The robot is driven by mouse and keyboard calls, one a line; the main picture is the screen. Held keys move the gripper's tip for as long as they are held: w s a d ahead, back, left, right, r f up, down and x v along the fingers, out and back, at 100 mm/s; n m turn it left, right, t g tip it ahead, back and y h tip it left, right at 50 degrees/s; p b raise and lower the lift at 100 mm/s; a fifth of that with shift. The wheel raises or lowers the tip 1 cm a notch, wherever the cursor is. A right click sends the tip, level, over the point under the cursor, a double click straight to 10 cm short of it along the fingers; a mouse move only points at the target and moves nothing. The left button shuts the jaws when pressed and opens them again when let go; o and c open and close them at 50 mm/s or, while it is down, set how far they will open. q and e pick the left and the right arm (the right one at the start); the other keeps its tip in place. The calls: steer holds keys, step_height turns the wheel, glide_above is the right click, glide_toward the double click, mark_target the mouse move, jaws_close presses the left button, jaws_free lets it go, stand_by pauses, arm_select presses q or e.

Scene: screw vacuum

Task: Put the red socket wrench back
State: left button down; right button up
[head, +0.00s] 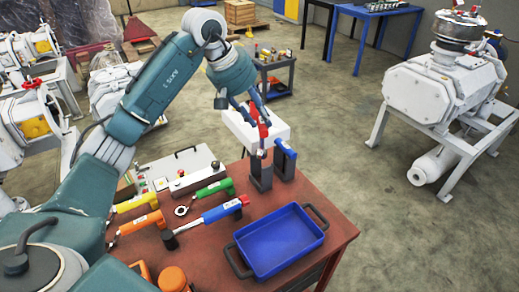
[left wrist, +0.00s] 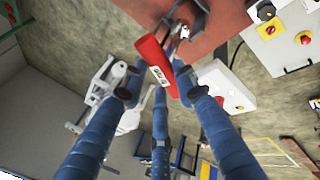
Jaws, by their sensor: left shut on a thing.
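The red socket wrench (head: 264,132) is held up in my left gripper (head: 257,112). In the left wrist view, its red handle with a white label (left wrist: 152,58) lies between the gripper's fingers (left wrist: 162,86). In the head view the wrench hangs roughly upright, with its lower end just at the top of a dark holder (head: 260,175) on the red table (head: 310,262). I cannot tell whether that end is inside the holder or only above it. A blue-handled tool (head: 285,151) stands in the dark holder to the right. My right gripper is not in view.
A blue tray (head: 280,243) stands at the table's front. Green (head: 214,188), orange (head: 141,222) and blue (head: 222,211) handled tools lie left of it. A white box (head: 240,128) is behind the holders. Grey floor lies to the right.

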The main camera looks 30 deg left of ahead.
arm_select(q)
glide_above(259, 151)
step_height(259, 151, down, 5)
steer(key=shift+p, duration=0.4)
step_height(259, 151, down, 4)
steer(key=shift+r+p, duration=0.1)
steer(key=shift+p, duration=0.3)
step_height(259, 151, down, 3)
steer(key=shift+w+f+p, duration=0.1)
steer(key=shift+p, duration=0.25)
steer(key=shift+f+b, duration=0.35)
steer(key=shift+b, duration=0.15)
steer(key=c, duration=1.3)
jaws_free()
steer(key=shift+c, duration=0.2)
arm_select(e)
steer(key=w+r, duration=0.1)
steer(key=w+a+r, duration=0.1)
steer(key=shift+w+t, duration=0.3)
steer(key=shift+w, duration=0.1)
arm_select(q)
steer(key=shift+r, duration=0.1)
